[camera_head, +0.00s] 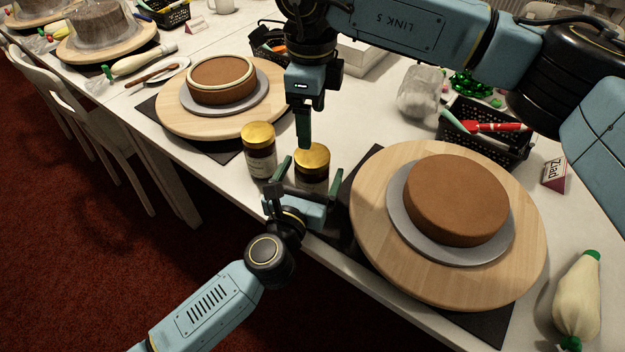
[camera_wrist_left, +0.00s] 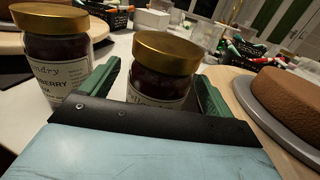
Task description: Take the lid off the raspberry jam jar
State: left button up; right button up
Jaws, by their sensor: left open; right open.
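Two dark jam jars with gold lids stand upright near the table's front edge. The left jar (camera_head: 261,162) has a label ending in "BERRY" in the left wrist view (camera_wrist_left: 58,70); the word's start cannot be read. The right jar (camera_head: 311,178) has its lid on, and its label is mostly hidden in the left wrist view (camera_wrist_left: 160,80). My left gripper (camera_head: 309,172) is open, with its green fingers on either side of the right jar; contact cannot be told. My right gripper (camera_head: 304,138) is open and empty, pointing down just above and behind the right jar's lid.
A turntable (camera_head: 368,205) with a brown cake (camera_head: 457,198) stands close to the right of the jars. Another turntable (camera_head: 175,117) is behind left. A black basket (camera_head: 500,150), a glass jar (camera_head: 420,92) and a piping bag (camera_head: 577,300) lie to the right.

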pick_arm(q)
jog(key=shift+x, duration=1.4)
jog(key=shift+c, duration=0.2)
